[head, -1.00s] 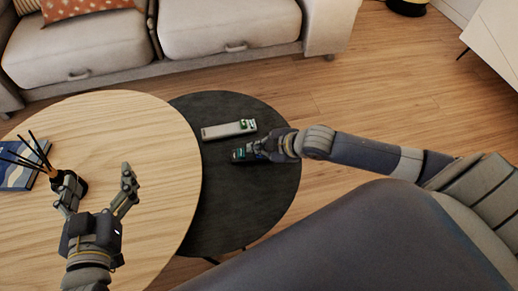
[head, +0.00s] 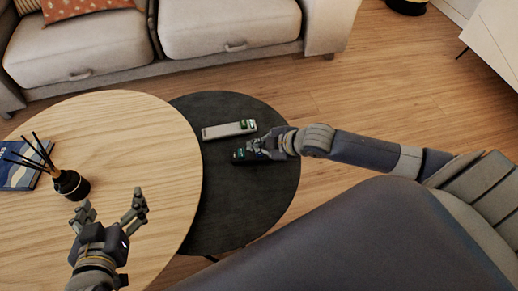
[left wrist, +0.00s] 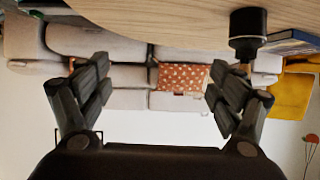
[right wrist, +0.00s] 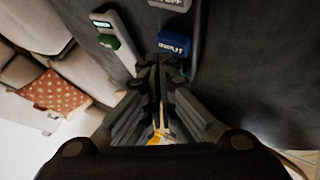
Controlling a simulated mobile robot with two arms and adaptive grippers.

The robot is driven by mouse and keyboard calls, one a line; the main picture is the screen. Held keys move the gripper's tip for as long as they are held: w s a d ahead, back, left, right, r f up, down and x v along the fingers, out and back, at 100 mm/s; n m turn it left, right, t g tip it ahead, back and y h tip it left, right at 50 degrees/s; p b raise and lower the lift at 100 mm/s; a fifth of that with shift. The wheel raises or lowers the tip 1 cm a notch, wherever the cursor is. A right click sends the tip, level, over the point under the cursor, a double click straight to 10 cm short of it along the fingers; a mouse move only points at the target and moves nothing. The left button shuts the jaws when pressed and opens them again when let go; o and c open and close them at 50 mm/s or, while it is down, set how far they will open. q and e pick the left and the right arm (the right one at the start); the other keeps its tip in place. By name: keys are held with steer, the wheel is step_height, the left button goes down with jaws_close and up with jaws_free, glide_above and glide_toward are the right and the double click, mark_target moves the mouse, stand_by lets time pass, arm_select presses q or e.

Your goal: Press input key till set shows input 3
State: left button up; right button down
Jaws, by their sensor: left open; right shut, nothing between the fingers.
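A dark remote (head: 240,155) lies on the small black table, partly hidden by my right gripper. In the right wrist view it has a blue key (right wrist: 174,43) marked INPUT and a grey key (right wrist: 170,3) marked ON/OFF. My right gripper (head: 262,150) is shut and empty; its fingertips in the right wrist view (right wrist: 160,66) are right by the blue key, and I cannot tell whether they touch it. My left gripper (head: 112,210) is open and empty above the wooden table; it shows in the left wrist view (left wrist: 150,85). No screen showing an input is in view.
A light grey remote (head: 222,131) with a green key lies beside the dark one on the black table (head: 230,220). The wooden table (head: 120,130) holds a reed diffuser (head: 72,186) and a blue book (head: 22,175). A sofa (head: 225,28) stands behind.

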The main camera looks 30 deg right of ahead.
steer(key=shift+r+p, duration=0.3)
arm_select(q)
steer(key=s+f+g, duration=0.1)
steer(key=s+a+f+g, duration=0.1)
steer(key=f, duration=0.1)
steer(key=shift+s+a+y, duration=0.2)
steer(key=shift+s+y, duration=0.05)
steer(key=shift+y, duration=0.15)
